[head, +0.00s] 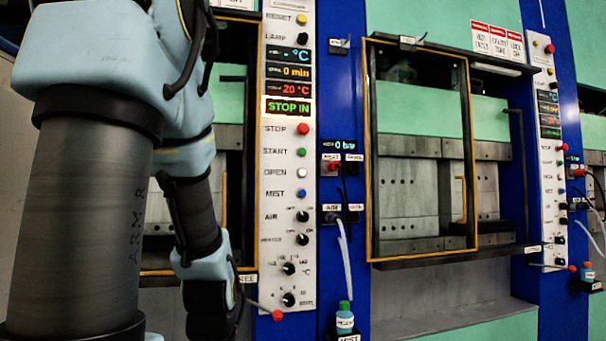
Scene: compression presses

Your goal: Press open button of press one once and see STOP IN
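The near control panel (273,210) stands upright left of centre in the head view. Its lowest display (288,107) reads STOP IN in green letters inside a bright frame. The white OPEN button (302,173) sits below the red STOP button (303,128) and the green START button (302,151), and above the blue MIST button (302,194). My arm covers the left side, and its dark far end hangs low, left of the panel and below the OPEN button, apart from it. I cannot make out the fingers of my gripper. Which press is numbered one cannot be read.
A press with a yellow-edged guard door (371,150) stands right of the panel. A second panel (548,150) is at the far right. A red-tipped lever (277,315) sticks out below the near panel, and a green-capped bottle (345,318) stands beside it. Cables hang nearby.

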